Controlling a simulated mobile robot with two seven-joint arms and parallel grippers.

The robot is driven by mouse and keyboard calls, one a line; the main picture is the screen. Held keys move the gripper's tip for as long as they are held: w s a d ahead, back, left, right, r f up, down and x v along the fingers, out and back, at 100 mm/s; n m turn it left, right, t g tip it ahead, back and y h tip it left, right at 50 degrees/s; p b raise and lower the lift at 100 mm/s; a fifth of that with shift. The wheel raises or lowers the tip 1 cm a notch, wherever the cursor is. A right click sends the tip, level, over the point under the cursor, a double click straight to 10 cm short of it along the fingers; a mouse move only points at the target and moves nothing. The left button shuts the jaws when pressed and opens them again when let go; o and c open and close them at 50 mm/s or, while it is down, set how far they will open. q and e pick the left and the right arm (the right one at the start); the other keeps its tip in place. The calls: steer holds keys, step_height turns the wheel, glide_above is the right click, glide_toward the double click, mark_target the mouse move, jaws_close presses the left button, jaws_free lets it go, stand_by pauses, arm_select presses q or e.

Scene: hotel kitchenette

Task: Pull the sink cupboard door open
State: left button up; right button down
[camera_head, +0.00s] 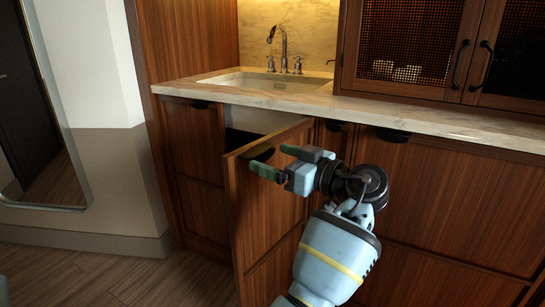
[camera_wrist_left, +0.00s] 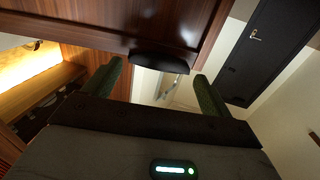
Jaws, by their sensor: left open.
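The sink cupboard door (camera_head: 262,225) is a brown wood panel that stands partly open, swung out from the cabinet under the sink. Its free edge is at the left in the head view. A dark handle (camera_head: 258,152) is at its top; it also shows in the left wrist view (camera_wrist_left: 160,60). My left gripper (camera_head: 275,161) is open, its green fingers at the door's top near the handle. In the left wrist view the gripper (camera_wrist_left: 157,82) has its fingers spread with nothing held between them. I cannot tell whether a finger touches the door. My right gripper is out of view.
A marble countertop (camera_head: 420,115) with a sink (camera_head: 275,82) and tap (camera_head: 283,45) runs above the cabinets. Closed wood fronts flank the open door. A mirror (camera_head: 45,120) leans by the left wall. The wood floor (camera_head: 120,280) at the lower left is clear.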

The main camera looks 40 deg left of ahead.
arm_select(q)
steer(key=d, duration=0.6)
steer(key=shift+w+d, duration=0.2)
steer(key=shift+d, duration=0.05)
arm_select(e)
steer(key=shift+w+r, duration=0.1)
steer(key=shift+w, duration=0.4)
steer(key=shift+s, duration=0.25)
